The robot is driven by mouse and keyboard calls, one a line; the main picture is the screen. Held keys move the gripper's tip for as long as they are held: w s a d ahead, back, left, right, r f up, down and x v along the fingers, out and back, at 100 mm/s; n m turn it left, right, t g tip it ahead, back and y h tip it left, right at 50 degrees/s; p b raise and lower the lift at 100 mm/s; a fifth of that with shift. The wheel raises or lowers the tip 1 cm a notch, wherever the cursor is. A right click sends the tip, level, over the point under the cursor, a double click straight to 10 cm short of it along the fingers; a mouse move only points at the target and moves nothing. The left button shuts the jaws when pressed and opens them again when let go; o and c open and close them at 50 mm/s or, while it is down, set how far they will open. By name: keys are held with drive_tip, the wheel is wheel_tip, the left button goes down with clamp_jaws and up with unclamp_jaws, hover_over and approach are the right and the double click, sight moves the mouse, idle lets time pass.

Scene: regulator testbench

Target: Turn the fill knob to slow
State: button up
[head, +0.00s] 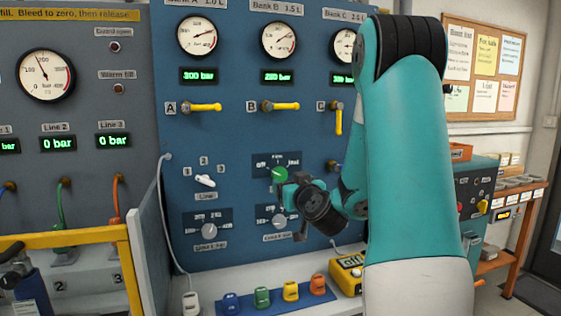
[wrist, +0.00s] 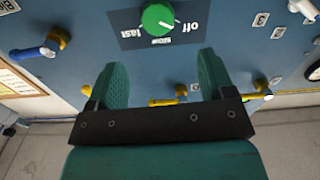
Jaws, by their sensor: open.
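The green fill knob (head: 279,173) sits on a dark plate on the blue panel, with off at left, slow above and fast at right. The wrist view shows the knob (wrist: 157,18) turned over, at the top edge. Its white mark appears to point towards the off side there. My gripper (wrist: 160,62) is open and empty, its two green fingers apart below the knob in the wrist view. In the head view my gripper (head: 283,188) is close to the knob, just below it, and partly covers the panel. I see no contact with the knob.
A white line selector (head: 205,181) is left of the fill knob. Two grey knobs (head: 209,230) (head: 279,221) sit below. Yellow bank levers (head: 204,107) are above. A yellow rail (head: 75,237) stands at left.

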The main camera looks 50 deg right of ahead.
sight(281, 174)
drive_tip(key=p+x, duration=0.8)
drive_tip(key=shift+w+d+r, duration=0.1)
drive_tip(key=shift+d+r, duration=0.1)
drive_tip(key=shift+r, duration=0.05)
drive_tip(key=shift+w+d+f+p, duration=0.3)
drive_tip(key=shift+w+d+p, duration=0.2)
drive_tip(key=shift+w+p, duration=0.4)
drive_tip(key=shift+s, duration=0.1)
drive_tip(key=c, duration=0.9)
